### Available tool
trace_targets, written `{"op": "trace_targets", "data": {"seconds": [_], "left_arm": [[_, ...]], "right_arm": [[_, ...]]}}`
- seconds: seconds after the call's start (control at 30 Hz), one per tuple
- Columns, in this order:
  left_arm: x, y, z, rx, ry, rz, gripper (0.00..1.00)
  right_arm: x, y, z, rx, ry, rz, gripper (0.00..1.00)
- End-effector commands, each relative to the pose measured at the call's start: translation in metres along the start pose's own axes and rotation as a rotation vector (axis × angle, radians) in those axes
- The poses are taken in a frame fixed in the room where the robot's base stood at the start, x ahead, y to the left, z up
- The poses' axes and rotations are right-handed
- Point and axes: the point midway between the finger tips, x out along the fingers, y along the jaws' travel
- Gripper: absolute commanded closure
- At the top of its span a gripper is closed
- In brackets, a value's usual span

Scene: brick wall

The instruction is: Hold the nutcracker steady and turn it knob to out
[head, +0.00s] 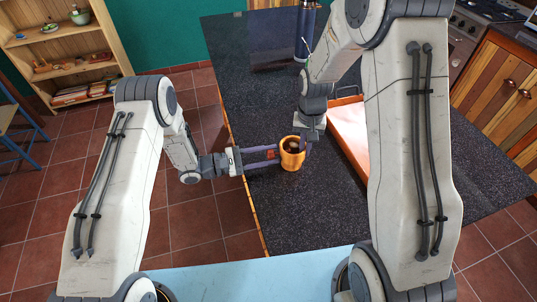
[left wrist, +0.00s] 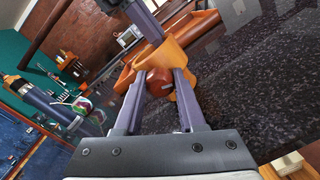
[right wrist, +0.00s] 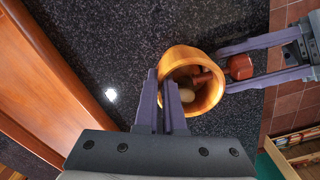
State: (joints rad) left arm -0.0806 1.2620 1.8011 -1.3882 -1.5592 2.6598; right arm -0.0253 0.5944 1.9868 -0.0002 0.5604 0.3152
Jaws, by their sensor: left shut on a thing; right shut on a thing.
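The nutcracker is an orange wooden cup (head: 291,161) with a reddish-brown knob (right wrist: 240,67) on its side; it stands on the dark speckled counter. My left gripper (head: 277,154) reaches in from the left, its fingers on either side of the knob, which also shows in the left wrist view (left wrist: 159,80). My right gripper (right wrist: 162,76) is shut on the cup's wall at the rim, one finger outside and one inside. The right wrist view shows the screw end and a round, pale brown thing inside the cup. The knob is partly hidden in the head view.
An orange-rimmed tray (head: 346,100) with a pale inside lies just right of the cup. A dark blue bottle-like thing (head: 305,35) stands farther back. The counter's left edge runs under my left arm. The dark counter (head: 262,100) behind the cup is clear.

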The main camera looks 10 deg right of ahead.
Motion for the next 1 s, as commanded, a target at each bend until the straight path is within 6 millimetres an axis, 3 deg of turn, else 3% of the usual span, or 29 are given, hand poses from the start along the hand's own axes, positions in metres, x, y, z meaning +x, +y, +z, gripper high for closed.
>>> {"op": "trace_targets", "data": {"seconds": [0.17,0.2,0.27,0.3,0.67,0.77,1.0], "left_arm": [[-0.001,0.0,-0.001,0.0,0.004,0.002,1.0],[-0.001,0.0,-0.001,0.001,0.004,0.002,0.57],[-0.001,0.0,-0.001,0.001,0.004,0.002,0.34],[0.0,0.0,-0.001,0.001,0.003,0.001,0.3],[-0.005,0.001,-0.001,0.001,0.002,0.002,0.3],[-0.017,0.001,-0.001,0.0,0.004,0.004,0.3],[-0.068,0.002,-0.001,0.001,0.005,0.007,0.3]], "right_arm": [[0.0,0.001,0.0,0.0,-0.001,0.001,1.0],[0.0,0.001,0.0,0.0,-0.001,0.001,1.0],[0.0,0.0,0.0,0.0,-0.001,0.001,1.0],[0.0,0.0,0.0,0.0,-0.001,0.001,1.0],[0.0,0.0,0.0,0.0,0.0,0.0,1.0],[0.0,0.0,0.0,0.0,0.001,0.0,1.0],[0.0,0.0,0.0,0.0,0.001,0.0,1.0]]}}
